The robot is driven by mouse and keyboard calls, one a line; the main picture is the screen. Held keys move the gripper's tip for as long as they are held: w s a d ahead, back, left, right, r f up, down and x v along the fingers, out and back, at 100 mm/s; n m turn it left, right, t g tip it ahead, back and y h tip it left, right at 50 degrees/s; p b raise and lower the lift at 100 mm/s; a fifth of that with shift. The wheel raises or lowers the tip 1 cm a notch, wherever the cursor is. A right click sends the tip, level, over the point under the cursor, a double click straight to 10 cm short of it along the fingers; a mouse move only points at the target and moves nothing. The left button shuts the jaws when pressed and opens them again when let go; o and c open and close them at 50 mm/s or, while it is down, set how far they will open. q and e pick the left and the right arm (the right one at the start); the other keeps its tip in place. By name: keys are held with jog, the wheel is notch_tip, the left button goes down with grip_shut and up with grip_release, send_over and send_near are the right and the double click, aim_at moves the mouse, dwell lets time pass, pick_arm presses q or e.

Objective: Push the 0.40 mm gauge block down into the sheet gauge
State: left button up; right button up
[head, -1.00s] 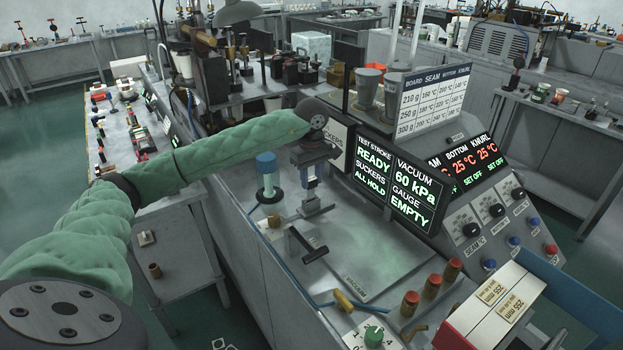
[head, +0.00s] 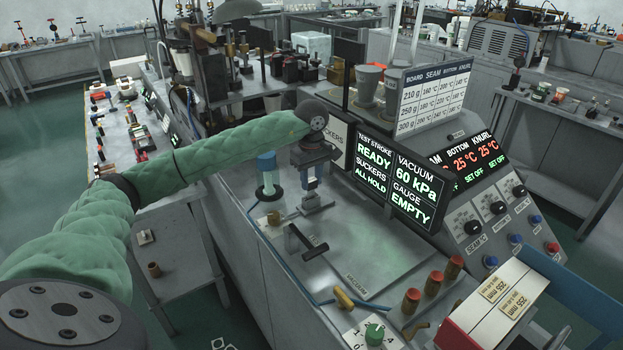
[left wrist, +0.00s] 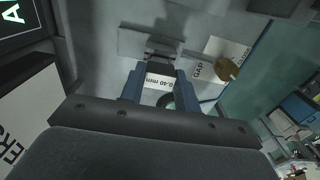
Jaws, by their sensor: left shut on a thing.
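My left gripper (head: 312,188) points straight down over the left part of the grey machine top. In the left wrist view its two blue fingers (left wrist: 160,92) are shut on the 0.40 mm gauge block (left wrist: 159,81), whose white label faces the camera. In the head view the fingers hide most of the block. A grey metal piece, apparently the sheet gauge (head: 317,209), stands directly under the fingertips. I cannot tell how deep the block sits in it. The display (head: 408,193) reads gauge EMPTY. My right gripper is not in view.
A blue-capped cylinder (head: 267,175) stands close left of the gripper. A brass knob (head: 273,218) beside a white label and a black T-handle (head: 305,243) are in front. Brass, red-topped posts (head: 432,283) stand at the right front. The vacuum plate (head: 365,262) is clear.

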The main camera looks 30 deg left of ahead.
aim_at(311, 180)
pick_arm(q)
jog(key=shift+f+b, duration=1.3)
jog(key=shift+f, duration=0.25)
jog(key=o, duration=1)
jog(key=shift+o, duration=0.2)
jog(key=shift+r, duration=0.5)
notch_tip(311, 180, up, 6)
jog(key=shift+f+b, duration=0.2)
jog(key=shift+b, duration=1.05)
jog(key=shift+r, duration=0.65)
